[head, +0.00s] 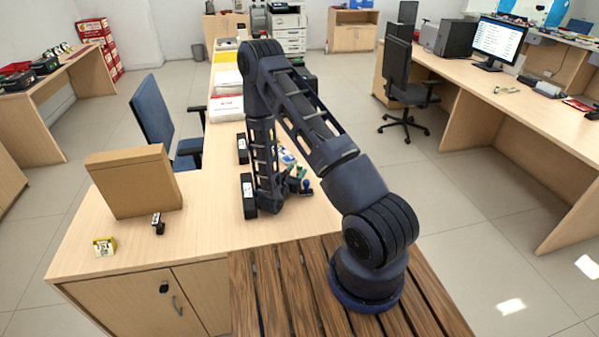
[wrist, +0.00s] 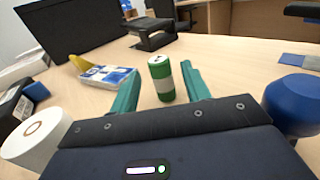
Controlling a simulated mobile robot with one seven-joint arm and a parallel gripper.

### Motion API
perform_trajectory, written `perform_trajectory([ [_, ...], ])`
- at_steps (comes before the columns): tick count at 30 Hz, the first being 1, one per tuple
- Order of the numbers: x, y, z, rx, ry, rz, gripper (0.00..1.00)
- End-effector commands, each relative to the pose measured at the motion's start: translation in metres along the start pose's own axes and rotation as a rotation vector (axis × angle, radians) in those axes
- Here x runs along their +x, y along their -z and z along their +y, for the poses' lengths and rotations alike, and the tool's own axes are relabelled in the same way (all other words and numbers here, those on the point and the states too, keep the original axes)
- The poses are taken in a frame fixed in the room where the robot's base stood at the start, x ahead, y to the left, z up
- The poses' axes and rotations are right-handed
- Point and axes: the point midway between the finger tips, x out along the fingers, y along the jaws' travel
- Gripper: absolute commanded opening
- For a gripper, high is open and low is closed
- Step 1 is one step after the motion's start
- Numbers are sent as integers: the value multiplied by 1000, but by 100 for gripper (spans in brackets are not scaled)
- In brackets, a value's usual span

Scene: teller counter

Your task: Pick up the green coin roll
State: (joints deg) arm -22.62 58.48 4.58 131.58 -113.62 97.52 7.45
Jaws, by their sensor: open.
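The green coin roll (wrist: 161,80) stands upright on the counter in the wrist view, green with a white band and a pale top. My gripper (wrist: 160,71) is open, with a teal finger on each side of the roll in the picture. A gap shows on both sides, and the right finger looks closer to the roll. I cannot tell how deep the roll lies between the fingers. In the head view my gripper (head: 299,178) is low over the counter beside my arm, and I cannot make out the roll there.
In the wrist view a blue-and-white pack (wrist: 106,82) lies left of the roll. A blue rounded object (wrist: 293,103) is close at right, a white roll (wrist: 36,142) close at left. A black stand (wrist: 155,36) is behind. A cardboard box (head: 135,182) stands on the counter's left.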

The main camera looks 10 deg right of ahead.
Motion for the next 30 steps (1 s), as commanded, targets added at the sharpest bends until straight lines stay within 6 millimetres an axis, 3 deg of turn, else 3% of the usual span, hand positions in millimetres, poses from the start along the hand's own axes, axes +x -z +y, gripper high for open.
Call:
perform_trajectory([
  [6, 24, -3, -1, 3, 4, -2, 47],
  [16, 28, -3, 0, 2, 2, -2, 47],
  [24, 28, -3, 0, 2, 2, -2, 0],
  [30, 28, -3, 0, 2, 2, -3, 0],
])
